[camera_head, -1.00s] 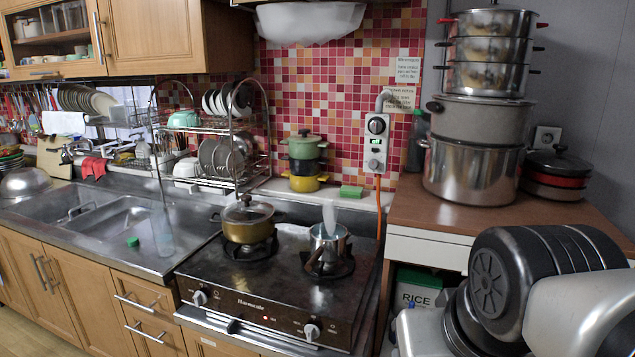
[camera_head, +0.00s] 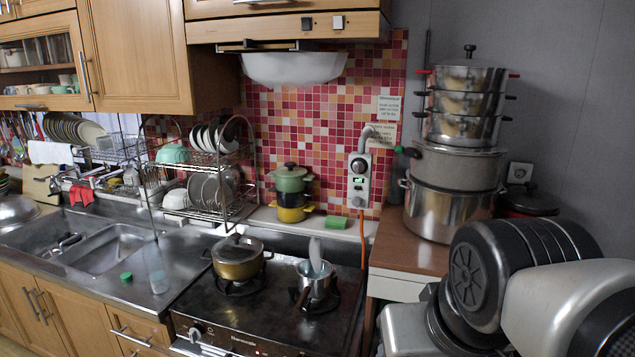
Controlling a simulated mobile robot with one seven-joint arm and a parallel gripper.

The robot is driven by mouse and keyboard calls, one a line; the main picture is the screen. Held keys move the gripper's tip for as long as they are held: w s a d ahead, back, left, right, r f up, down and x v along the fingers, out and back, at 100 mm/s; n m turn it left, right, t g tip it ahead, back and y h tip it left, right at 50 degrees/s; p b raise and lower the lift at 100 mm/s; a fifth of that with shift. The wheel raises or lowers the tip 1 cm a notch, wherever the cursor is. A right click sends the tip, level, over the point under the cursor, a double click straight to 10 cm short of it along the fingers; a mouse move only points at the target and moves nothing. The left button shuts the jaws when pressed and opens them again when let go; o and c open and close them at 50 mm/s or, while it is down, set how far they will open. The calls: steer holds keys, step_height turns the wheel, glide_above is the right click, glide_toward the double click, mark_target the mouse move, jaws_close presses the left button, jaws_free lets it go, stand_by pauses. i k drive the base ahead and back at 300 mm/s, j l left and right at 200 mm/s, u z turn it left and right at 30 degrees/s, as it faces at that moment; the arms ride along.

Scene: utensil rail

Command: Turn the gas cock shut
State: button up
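The gas cock is on a pale wall unit (camera_head: 359,180) fixed to the red tiled wall, right of the stove. The unit has a dark round knob (camera_head: 358,165) at its top, a small green display below it, and a grey round part (camera_head: 359,197) lower down. A grey pipe (camera_head: 372,132) enters from above and an orange hose (camera_head: 363,238) hangs below. I cannot tell from this distance which way the cock points. My arm fills the lower right, well apart from the unit. My gripper is not in view.
The stove (camera_head: 262,310) carries a lidded pot (camera_head: 238,262) and a small saucepan (camera_head: 315,280). A tall pot stack (camera_head: 455,165) stands on the brown counter (camera_head: 405,247) right of the unit. A green sponge (camera_head: 336,222) lies on the ledge. The range hood (camera_head: 290,28) is above.

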mark_target(359, 167)
steer(key=i+j+z, duration=0.55)
steer(key=j+z, duration=0.1)
steer(key=i, duration=0.15)
